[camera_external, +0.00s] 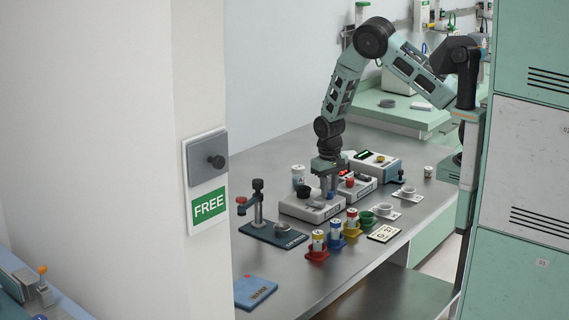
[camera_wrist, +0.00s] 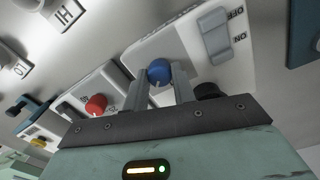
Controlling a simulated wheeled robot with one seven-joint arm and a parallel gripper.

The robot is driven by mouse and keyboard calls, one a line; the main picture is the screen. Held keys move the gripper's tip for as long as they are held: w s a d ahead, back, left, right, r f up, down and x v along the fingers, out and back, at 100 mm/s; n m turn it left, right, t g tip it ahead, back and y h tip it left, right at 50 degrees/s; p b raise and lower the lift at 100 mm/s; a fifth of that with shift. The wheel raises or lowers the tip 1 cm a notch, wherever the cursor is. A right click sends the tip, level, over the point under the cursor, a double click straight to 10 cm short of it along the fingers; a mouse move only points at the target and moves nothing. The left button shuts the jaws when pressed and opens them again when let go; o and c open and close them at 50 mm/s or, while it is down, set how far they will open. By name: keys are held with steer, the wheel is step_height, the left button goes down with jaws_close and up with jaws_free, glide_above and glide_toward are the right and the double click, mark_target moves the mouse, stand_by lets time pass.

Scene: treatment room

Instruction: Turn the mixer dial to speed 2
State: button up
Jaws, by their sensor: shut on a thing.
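The mixer (camera_external: 298,208) is a low white box on the steel bench, with a black cup-shaped top (camera_external: 304,191). In the wrist view the mixer (camera_wrist: 160,42) shows a grey rocker switch (camera_wrist: 215,36) marked ON and OFF, and a round blue dial (camera_wrist: 159,70). My gripper (camera_external: 329,193) points down at the mixer from above. In the wrist view my gripper (camera_wrist: 160,77) has its two fingers on either side of the blue dial, shut on it. The dial's speed marks are hidden or too small to read.
A similar box with a red knob (camera_wrist: 96,104) stands close beside the mixer. A stand on a dark base (camera_external: 272,234) is to its left, and several coloured cups with vials (camera_external: 318,246) stand in front. A blue booklet (camera_external: 254,291) lies at the near left.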

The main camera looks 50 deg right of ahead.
steer(key=o, duration=1)
steer(key=shift+r, duration=0.1)
step_height(320, 180, up, 17)
steer(key=b, duration=0.2)
steer(key=shift+a+r, duration=0.15)
steer(key=shift+a, duration=0.05)
steer(key=shift+w, duration=0.1)
steer(key=s+a+r+n+y, duration=0.25)
steer(key=s+a+n, duration=0.25)
steer(key=s+a, duration=0.65)
steer(key=s+n+h, duration=0.1)
steer(key=s+n, duration=0.5)
steer(key=s, duration=1.2)
steer(key=shift+r, duration=0.2)
